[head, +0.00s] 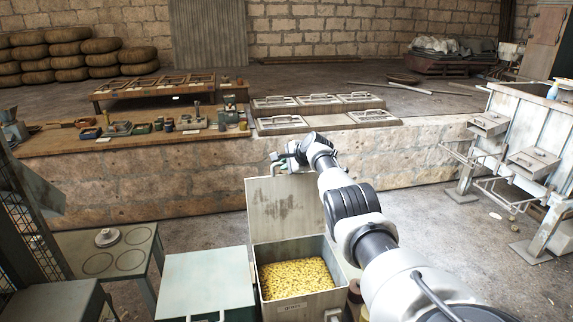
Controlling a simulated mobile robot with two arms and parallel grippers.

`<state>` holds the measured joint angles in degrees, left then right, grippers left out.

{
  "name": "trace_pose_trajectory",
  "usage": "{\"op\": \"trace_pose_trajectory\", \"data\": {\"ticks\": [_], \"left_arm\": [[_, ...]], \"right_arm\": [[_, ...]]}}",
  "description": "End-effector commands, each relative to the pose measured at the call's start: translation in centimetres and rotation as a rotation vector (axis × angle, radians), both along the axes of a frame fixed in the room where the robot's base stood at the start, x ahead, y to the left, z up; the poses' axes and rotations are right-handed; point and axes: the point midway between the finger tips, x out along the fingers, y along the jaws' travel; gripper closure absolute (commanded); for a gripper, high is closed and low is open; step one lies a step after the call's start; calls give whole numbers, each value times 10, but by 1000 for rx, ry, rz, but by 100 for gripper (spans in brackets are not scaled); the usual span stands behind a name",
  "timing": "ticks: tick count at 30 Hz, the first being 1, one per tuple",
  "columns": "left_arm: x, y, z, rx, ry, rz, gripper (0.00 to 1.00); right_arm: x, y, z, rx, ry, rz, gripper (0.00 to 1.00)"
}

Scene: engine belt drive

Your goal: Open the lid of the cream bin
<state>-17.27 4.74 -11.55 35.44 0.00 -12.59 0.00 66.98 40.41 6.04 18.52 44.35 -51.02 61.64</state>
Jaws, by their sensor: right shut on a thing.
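The cream bin (303,302) stands low in the middle of the head view. It is filled with small yellow pieces (296,277). Its lid (284,212) is raised and stands roughly upright at the bin's back edge, its stained inner face toward me. My right gripper (279,163) is at the lid's top edge and is shut on it. The fingertips are small and partly hidden by the wrist, so the exact spot of the grip is unclear. My left gripper is not in view.
A second bin with a pale shut lid (206,281) stands just left of the cream bin. A small table with round marks (117,254) is farther left. A stone ledge (140,184) with tools and parts runs behind. A metal stand (540,150) is at right.

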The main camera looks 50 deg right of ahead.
Motion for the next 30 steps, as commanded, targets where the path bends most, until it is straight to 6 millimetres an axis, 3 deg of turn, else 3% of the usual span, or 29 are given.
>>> {"op": "trace_pose_trajectory", "data": {"ticks": [14,15,20,30], "left_arm": [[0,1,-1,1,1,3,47],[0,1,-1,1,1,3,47],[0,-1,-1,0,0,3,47],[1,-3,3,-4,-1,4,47]], "right_arm": [[-1,2,-6,7,19,3,100],[-1,2,-6,7,19,3,84],[0,2,-5,7,17,2,60],[-2,1,-3,6,16,1,60]]}}
